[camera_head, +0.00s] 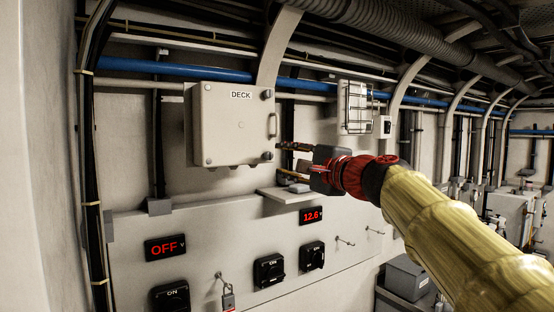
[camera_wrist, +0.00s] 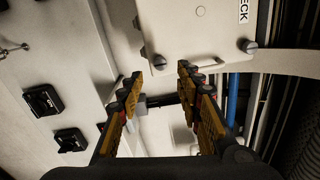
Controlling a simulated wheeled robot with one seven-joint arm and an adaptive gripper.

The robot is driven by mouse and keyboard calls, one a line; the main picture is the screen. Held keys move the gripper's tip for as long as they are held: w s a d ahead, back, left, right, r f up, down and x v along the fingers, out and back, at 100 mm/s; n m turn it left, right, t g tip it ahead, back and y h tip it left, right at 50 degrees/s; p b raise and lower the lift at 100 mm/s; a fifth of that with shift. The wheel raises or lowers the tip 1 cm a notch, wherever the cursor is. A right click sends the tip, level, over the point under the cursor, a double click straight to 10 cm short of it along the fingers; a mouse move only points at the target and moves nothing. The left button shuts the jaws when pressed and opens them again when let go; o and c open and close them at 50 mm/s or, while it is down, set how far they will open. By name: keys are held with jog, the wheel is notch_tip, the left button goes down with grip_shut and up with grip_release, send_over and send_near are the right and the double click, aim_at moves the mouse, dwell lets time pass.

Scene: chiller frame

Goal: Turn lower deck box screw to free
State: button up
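The pale deck box (camera_head: 225,125), labelled DECK, is mounted on the wall and its door is closed. Its lower screw (camera_head: 267,155) is a dark knob at the lower right corner. In the wrist view the lower screw (camera_wrist: 159,62) shows in the gap between my fingers, beyond their tips. My gripper (camera_head: 285,158) is open and empty, just right of the lower screw, with its fingers pointing left. In the wrist view the gripper (camera_wrist: 160,75) has both fingers well apart. I see no contact with the screw.
The upper screw (camera_head: 267,94) and a handle (camera_head: 272,125) are on the box's right side. A small shelf (camera_head: 285,197) juts out below my gripper. The panel beneath carries black switches (camera_head: 269,270) and a red display (camera_head: 312,216). A caged light (camera_head: 355,107) hangs to the right.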

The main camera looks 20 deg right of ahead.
jog(key=v, duration=0.5)
jog(key=shift+s+f, duration=0.1)
jog(key=shift+s, duration=0.05)
jog(key=s+f+n+g+h, duration=0.1)
jog(key=s+f+n+g, duration=0.2)
jog(key=f, duration=0.9)
jog(key=s+f+n+g+h, duration=0.1)
jog(key=s+f+n+g, duration=0.3)
jog(key=f, duration=0.8)
jog(key=s+a+f+n+g+h, duration=0.1)
jog(key=s+f+n, duration=0.3)
jog(key=s+f, duration=0.7)
jog(key=s+a+f+n+g+h, duration=0.2)
jog(key=s+f+n, duration=0.3)
jog(key=s+f, duration=0.6)
jog(key=shift+s+a+f+g+h, duration=0.25)
jog(key=shift+s+g, duration=0.2)
jog(key=shift+g, duration=0.45)
